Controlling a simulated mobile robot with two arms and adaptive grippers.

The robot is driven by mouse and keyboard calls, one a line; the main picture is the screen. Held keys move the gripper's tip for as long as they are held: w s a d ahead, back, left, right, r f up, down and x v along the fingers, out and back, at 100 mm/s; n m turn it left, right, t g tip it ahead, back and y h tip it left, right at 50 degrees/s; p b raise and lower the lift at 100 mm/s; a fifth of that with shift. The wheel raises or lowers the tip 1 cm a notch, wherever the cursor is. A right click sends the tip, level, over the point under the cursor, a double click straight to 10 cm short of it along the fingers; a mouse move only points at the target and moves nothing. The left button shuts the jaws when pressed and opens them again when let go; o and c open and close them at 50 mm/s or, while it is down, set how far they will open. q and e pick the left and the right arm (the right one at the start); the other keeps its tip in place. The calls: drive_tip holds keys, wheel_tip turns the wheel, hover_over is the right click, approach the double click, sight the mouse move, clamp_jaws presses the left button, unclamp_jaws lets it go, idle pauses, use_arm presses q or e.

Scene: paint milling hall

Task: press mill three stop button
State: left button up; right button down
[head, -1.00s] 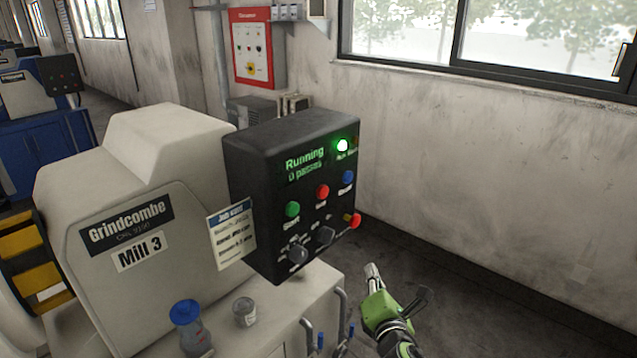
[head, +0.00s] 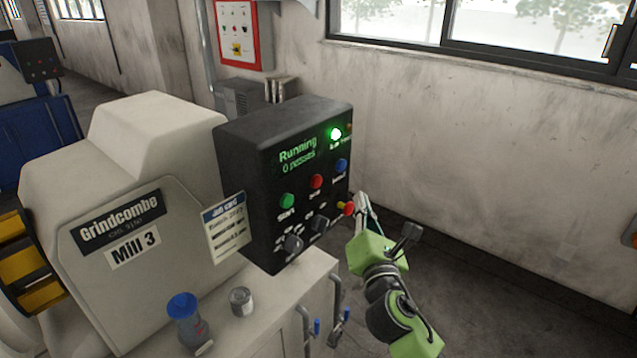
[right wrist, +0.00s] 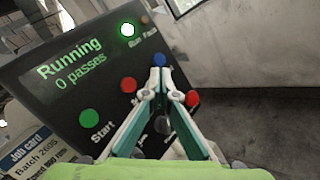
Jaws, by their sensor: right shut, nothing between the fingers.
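The mill three control box (head: 300,160) is black, and its display reads "Running, 0 passes" with a green lamp lit. On its face are a green start button (head: 287,201), a red stop button (head: 317,181) and a blue button (head: 341,165). My right gripper (head: 360,198) is shut and empty, just right of the box near the emergency button. In the right wrist view its fingers (right wrist: 158,75) point at the panel, between the red stop button (right wrist: 128,85) and the emergency button (right wrist: 192,98). My left gripper is not in view.
The Grindcombe Mill 3 housing (head: 130,190) stands left of the box, with a job card (head: 226,228) between them. A blue-topped bottle (head: 187,320) and a small jar (head: 241,301) stand on the cabinet. Floor to the right is clear.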

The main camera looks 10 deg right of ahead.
sight(317, 182)
drive_tip(key=w+a+b, duration=0.2)
drive_tip(key=w+a, duration=0.3)
drive_tip(key=w, duration=0.1)
drive_tip(key=shift+w+a, duration=0.15)
drive_tip(key=shift+w, duration=0.2)
idle(1.3)
drive_tip(key=shift+w+a, duration=0.25)
drive_tip(key=shift+w, duration=0.1)
drive_tip(key=shift+w+a, duration=0.3)
drive_tip(key=shift+w, duration=0.05)
idle(0.8)
idle(0.3)
drive_tip(key=shift+s+d+p, duration=0.3)
drive_tip(key=shift+s+d, duration=0.25)
drive_tip(key=shift+s, duration=0.15)
